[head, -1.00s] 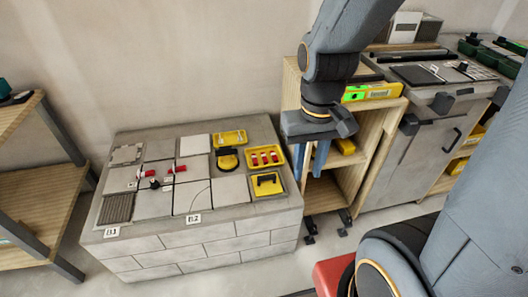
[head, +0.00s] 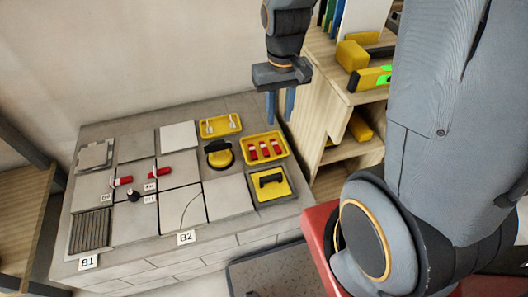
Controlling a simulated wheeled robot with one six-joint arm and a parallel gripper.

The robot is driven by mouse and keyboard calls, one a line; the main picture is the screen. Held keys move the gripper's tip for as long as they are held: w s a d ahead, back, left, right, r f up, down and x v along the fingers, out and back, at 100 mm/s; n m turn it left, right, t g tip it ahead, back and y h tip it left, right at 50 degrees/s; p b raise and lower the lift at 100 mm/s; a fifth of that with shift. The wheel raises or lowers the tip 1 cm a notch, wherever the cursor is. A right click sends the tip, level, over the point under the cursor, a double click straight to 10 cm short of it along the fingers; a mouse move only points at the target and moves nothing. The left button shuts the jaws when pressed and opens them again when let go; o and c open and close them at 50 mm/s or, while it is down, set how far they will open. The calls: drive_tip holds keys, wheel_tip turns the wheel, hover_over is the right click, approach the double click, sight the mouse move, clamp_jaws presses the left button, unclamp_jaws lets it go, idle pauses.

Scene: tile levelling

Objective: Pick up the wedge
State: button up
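Several red pieces with white ends, which look like the wedges (head: 265,149), lie side by side in a yellow tray (head: 283,136) at the back right of the tiled block. Two similar red pieces lie on the tiles, one at the left (head: 123,181) and one further right (head: 159,172). My gripper (head: 281,106) points down above the block's back right edge, just behind the yellow tray. Its two blue fingers are apart with nothing seen between them. The exact height of the fingertips over the tray is hard to tell.
A yellow suction lifter (head: 219,155), a yellow box with a black handle (head: 270,184) and another yellow tray (head: 220,125) stand near the wedge tray. A small black knob (head: 133,195) sits among the tiles. A wooden shelf (head: 335,95) stands close to the right.

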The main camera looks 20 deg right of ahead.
drive_tip(key=b, duration=0.6)
hover_over(266, 151)
wheel_tip(266, 151, down, 21)
drive_tip(key=shift+d+r, duration=0.1)
drive_tip(key=shift+s+f+b, duration=0.15)
drive_tip(key=shift+f+b, duration=0.45)
drive_tip(key=shift+f, duration=3.35)
clamp_jaws()
